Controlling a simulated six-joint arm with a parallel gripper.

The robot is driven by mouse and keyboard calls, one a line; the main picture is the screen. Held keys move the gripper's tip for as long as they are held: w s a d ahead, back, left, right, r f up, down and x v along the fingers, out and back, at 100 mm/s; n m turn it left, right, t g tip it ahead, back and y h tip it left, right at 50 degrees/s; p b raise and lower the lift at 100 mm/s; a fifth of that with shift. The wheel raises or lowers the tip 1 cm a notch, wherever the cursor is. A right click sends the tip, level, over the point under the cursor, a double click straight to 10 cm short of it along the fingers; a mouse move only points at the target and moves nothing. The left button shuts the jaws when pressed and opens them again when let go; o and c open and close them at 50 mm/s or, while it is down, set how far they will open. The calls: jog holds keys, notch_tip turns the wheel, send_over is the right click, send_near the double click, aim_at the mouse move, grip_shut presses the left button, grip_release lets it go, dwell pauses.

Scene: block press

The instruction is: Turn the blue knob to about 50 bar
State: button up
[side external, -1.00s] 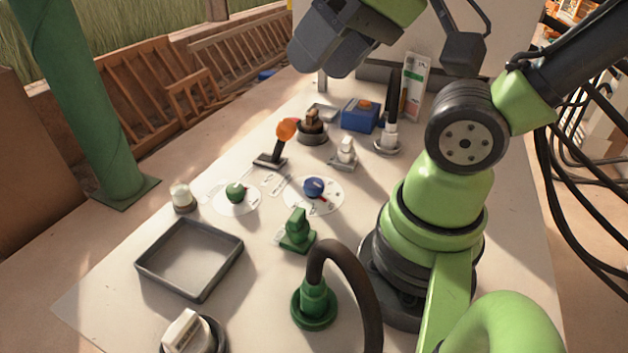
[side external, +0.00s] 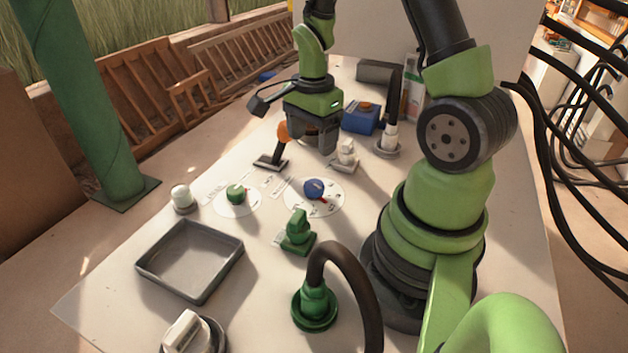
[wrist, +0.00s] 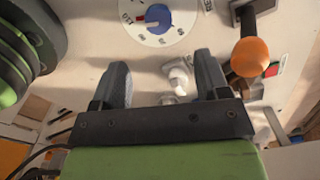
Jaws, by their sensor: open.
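The blue knob (side external: 313,187) sits in the middle of a round white dial (side external: 330,205) with printed marks, and a red pointer shows at its edge. In the wrist view the blue knob (wrist: 157,18) is at the top, beyond my fingertips, on the white dial (wrist: 184,18). The pointer's exact reading is too small to tell. My gripper (side external: 318,148) points down above the table, behind the knob and apart from it. In the wrist view my gripper (wrist: 160,78) has its two fingers spread with nothing held between them.
An orange-topped lever (wrist: 250,57) stands near my gripper. A small white fitting (side external: 346,152) is close by, below my fingers in the wrist view. A green knob (side external: 236,192), a green connector (side external: 298,232), a blue box (side external: 360,116) and a grey tray (side external: 190,262) stand around.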

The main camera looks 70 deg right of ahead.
aim_at(314, 184)
jog(key=shift+s+d+f+m, duration=0.1)
jog(key=shift+d+f+m, duration=0.15)
jog(key=shift+f, duration=0.55)
notch_tip(314, 184, down, 9)
jog(key=shift+a+f, duration=0.1)
jog(key=shift+f, duration=0.05)
jog(key=c, duration=0.9)
